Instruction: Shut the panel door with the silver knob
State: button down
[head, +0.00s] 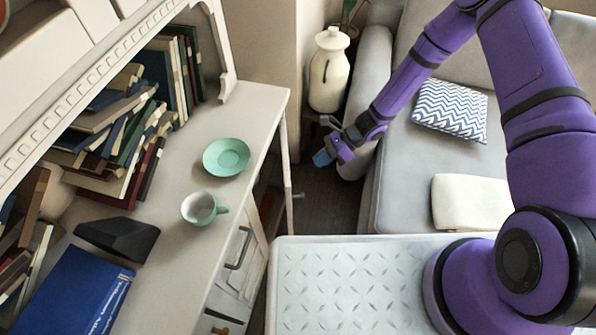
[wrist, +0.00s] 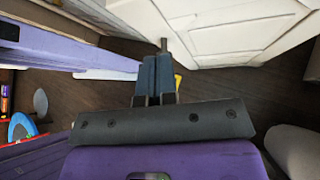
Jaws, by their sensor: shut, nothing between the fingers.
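The white panel door (head: 288,185) stands open, seen nearly edge-on at the cabinet's far end in the head view. Its small silver knob (head: 298,196) sticks out to the right. In the wrist view, the moulded panel door (wrist: 225,30) fills the upper right, and the knob (wrist: 163,45) appears just beyond my fingertips. My gripper (head: 323,158) is shut and empty, low over the floor, to the right of and beyond the door in the head view. The blue-grey fingers (wrist: 156,60) are together in the wrist view; I cannot tell whether they touch the door.
The cabinet top (head: 180,240) holds a green saucer (head: 226,157), a cup (head: 199,208) and books. A grey sofa (head: 400,180) stands right of my gripper. A white jug (head: 329,70) stands behind. Dark floor (head: 325,205) lies between cabinet and sofa.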

jog(key=s+d+f+t+y, duration=0.1)
jog(key=d+f+t+y, duration=0.1)
jog(key=d+f+y, duration=0.4)
jog(key=s+a+r+y, duration=0.1)
jog(key=a, duration=1.2)
jog(key=shift+s+r, duration=0.2)
jog(key=shift+s, duration=0.05)
jog(key=a, duration=1)
jog(key=shift+s+a+r, duration=0.1)
jog(key=shift+a+r, duration=0.05)
